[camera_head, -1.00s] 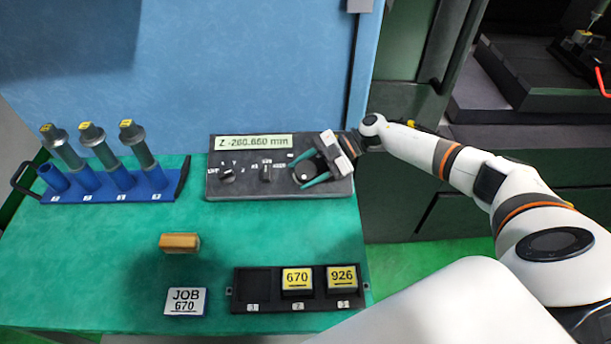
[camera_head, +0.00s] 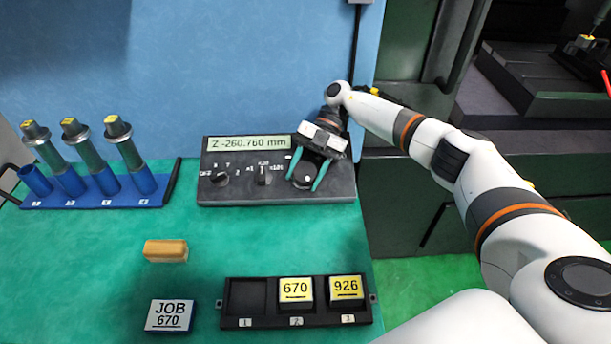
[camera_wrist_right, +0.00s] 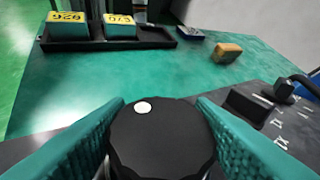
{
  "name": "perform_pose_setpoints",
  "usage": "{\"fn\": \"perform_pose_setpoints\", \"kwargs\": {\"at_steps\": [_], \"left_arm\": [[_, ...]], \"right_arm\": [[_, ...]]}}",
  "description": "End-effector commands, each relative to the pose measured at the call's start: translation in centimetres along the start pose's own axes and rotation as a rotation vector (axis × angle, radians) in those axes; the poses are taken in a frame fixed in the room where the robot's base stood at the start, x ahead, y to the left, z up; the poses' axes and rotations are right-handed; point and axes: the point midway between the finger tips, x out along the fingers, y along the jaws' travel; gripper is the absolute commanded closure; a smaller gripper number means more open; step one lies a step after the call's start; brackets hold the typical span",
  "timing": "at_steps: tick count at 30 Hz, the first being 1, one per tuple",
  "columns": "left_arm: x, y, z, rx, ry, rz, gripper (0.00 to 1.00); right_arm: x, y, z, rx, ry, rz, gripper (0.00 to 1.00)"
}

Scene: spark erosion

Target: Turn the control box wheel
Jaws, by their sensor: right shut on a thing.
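The grey control box (camera_head: 230,190) sits at the back of the green table, against the blue panel. Its display (camera_head: 247,143) reads Z -260.760 mm. Its black wheel (camera_head: 303,181) is at the right end of the box. My right gripper (camera_head: 305,183) has its teal fingers on both sides of the wheel, shut on it. In the right wrist view the wheel (camera_wrist_right: 160,145) fills the space between the fingers, with a white dot at its upper left. Two small knobs (camera_head: 221,179) (camera_head: 264,176) stand left of the wheel. My left gripper is not in view.
A blue rack (camera_head: 95,203) with several cylinders stands at the left. A tan block (camera_head: 166,250), a JOB 670 card (camera_head: 171,316) and a black tray (camera_head: 262,323) with yellow-topped blocks 670 (camera_head: 295,290) and 926 (camera_head: 346,288) lie in front. The table between is clear.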

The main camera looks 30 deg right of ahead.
Motion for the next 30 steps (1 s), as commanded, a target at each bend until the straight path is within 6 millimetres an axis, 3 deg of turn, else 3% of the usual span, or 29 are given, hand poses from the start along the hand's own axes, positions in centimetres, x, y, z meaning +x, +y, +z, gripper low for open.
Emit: {"fn": "perform_pose_setpoints", "kwargs": {"at_steps": [13, 14, 18, 30], "left_arm": [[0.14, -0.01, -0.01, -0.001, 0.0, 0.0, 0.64], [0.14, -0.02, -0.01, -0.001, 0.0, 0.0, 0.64], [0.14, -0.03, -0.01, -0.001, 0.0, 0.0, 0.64], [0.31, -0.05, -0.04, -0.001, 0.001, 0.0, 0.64]], "right_arm": [[0.24, -0.03, 0.0, -0.007, -0.004, 0.012, 0.74], [0.25, -0.03, 0.0, -0.007, -0.004, 0.012, 0.49], [0.21, -0.02, 0.0, -0.005, -0.004, 0.011, 0.3], [-0.69, -0.36, 0.91, -0.006, -0.001, 0.008, 0.3]]}}
